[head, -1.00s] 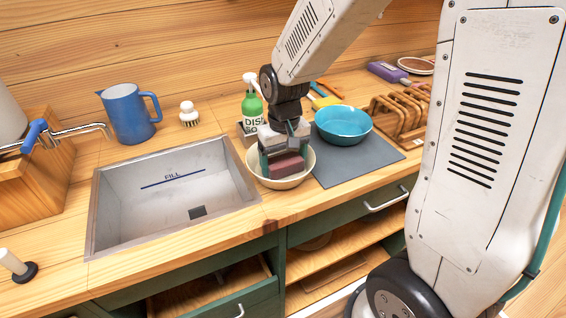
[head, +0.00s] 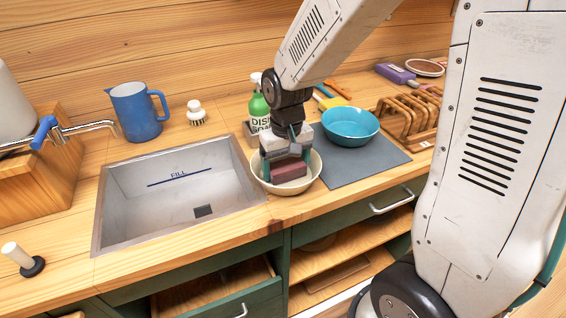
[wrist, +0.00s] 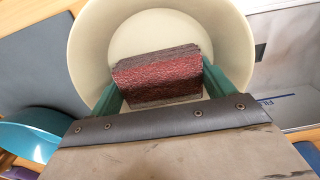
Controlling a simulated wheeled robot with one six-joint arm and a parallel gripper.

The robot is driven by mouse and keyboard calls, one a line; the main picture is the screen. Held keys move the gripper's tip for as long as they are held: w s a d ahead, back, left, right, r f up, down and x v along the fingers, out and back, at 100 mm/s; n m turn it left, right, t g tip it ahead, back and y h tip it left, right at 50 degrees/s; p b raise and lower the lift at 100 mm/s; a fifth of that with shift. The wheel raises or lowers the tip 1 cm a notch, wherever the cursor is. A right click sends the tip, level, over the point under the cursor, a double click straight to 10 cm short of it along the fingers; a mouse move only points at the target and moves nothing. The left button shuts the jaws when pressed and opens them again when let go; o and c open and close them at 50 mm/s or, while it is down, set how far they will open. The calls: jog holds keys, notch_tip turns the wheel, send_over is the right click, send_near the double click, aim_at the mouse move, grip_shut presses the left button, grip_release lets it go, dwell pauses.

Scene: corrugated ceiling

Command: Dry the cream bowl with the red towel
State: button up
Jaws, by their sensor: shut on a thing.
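The cream bowl (head: 311,178) stands on the wooden counter between the sink and the grey mat. It also fills the top of the wrist view (wrist: 232,38). My gripper (head: 286,166) points down into the bowl. It is shut on the folded red towel (head: 288,170), a dark red block between the green fingers. In the wrist view the towel (wrist: 158,77) lies over the bowl's inside. Whether it touches the bowl's floor is hard to tell.
The steel sink (head: 130,205) is left of the bowl. A teal bowl (head: 347,127) sits on the grey mat (head: 375,165) to the right. A green soap bottle (head: 259,107) stands close behind my gripper. A wooden rack (head: 408,118) is further right.

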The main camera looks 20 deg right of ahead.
jog(key=shift+d, duration=0.55)
jog(key=shift+w+d, duration=0.15)
jog(key=shift+w, duration=0.25)
jog(key=shift+w+a+f, duration=0.15)
jog(key=shift+w+a, duration=0.05)
jog(key=shift+w, duration=0.15)
jog(key=shift+a, duration=0.5)
jog(key=shift+s+a, duration=0.25)
jog(key=shift+s, duration=0.2)
